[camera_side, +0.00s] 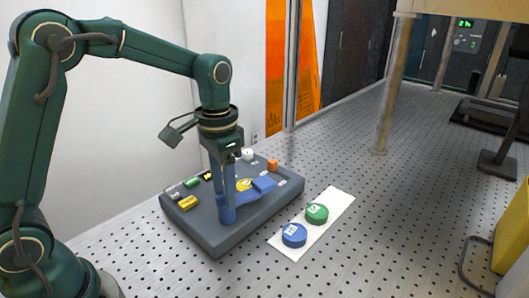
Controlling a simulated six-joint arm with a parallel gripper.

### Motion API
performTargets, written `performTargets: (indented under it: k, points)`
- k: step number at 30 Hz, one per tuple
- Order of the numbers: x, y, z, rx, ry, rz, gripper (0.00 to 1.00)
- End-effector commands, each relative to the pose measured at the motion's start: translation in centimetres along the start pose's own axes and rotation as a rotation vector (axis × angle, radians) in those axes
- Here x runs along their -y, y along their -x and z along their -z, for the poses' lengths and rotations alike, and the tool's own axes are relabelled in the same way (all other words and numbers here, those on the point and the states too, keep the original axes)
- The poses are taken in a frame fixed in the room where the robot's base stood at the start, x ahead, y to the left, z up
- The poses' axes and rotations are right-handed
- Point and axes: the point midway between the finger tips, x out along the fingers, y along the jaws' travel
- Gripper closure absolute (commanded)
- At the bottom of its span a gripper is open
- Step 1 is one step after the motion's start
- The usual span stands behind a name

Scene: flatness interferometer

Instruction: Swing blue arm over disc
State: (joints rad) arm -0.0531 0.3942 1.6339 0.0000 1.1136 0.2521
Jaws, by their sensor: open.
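The blue arm (246,198) lies low over the dark grey base (213,240), running from an upright blue part (227,205) to a blue block (264,184) at its right end. A yellow disc (243,184) shows just behind the arm; I cannot tell whether the arm overlaps it or only hides its near edge. My gripper (229,168) points down directly above the upright blue part, with its jaws open. Its fingertips are hard to separate from the blue behind or below them, so contact is unclear.
On the base stand a yellow block (188,202), a green block (191,183), a white knob (247,154) and an orange block (272,165). A white strip (336,207) on the perforated table holds a blue puck (294,234) and a green puck (317,213). The table beyond is mostly clear.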

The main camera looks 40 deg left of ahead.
Motion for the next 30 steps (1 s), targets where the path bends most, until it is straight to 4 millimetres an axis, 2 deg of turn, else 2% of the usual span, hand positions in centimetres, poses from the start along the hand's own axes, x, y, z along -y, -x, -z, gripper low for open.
performTargets:
  k: [7,8,9,11,30]
  points:
    - [0.00,-0.15,0.01,0.000,0.001,0.000,0.54]
    - [0.00,-0.15,0.00,0.000,0.001,0.000,0.61]
    - [0.00,-0.14,0.01,0.000,0.001,0.000,0.77]
    - [0.00,-0.14,0.01,0.000,0.001,0.000,1.00]
    - [0.00,-0.10,0.01,-0.001,0.001,0.000,1.00]
